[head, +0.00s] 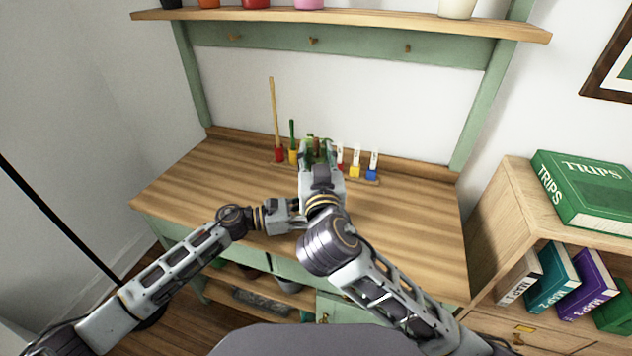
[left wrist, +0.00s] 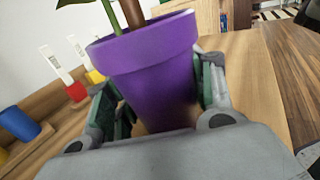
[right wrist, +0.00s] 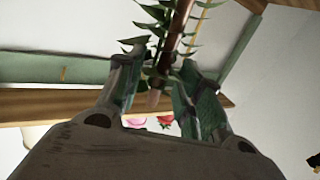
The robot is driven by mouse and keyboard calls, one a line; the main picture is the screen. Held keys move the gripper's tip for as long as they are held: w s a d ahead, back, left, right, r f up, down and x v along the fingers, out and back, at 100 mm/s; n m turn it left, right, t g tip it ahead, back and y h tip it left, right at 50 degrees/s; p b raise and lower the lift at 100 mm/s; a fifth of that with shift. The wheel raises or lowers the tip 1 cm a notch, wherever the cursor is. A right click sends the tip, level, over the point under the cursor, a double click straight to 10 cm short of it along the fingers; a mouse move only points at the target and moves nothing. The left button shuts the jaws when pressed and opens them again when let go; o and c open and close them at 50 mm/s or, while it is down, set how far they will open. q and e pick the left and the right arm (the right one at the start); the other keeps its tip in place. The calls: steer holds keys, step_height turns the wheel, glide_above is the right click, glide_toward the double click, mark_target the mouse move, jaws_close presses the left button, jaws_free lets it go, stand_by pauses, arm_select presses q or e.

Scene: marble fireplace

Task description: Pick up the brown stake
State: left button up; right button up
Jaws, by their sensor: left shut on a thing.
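The brown stake (right wrist: 181,25) rises among pointed green leaves in the right wrist view, and its lower part also shows in the left wrist view (left wrist: 132,12). It stands in a purple pot (left wrist: 150,65) with a green plant. My left gripper (left wrist: 158,100) is shut on the pot, with a finger on each side. My right gripper (right wrist: 165,90) is open, its fingers apart on either side of the stake's pale end. In the head view my right gripper (head: 318,152) covers the pot and most of the plant.
Behind the grippers stand small red, yellow and blue pots (head: 373,163) with labels, and a tall yellow stick (head: 274,110). A shelf (head: 350,22) with pots hangs above. The wooden worktop (head: 410,230) is clear to the right. A bookcase (head: 500,215) stands at right.

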stand_by(0.4)
jaws_close()
steer(key=shift+r, duration=0.15)
step_height(320, 180, up, 28)
stand_by(1.3)
steer(key=shift+r, duration=2.35)
stand_by(2.2)
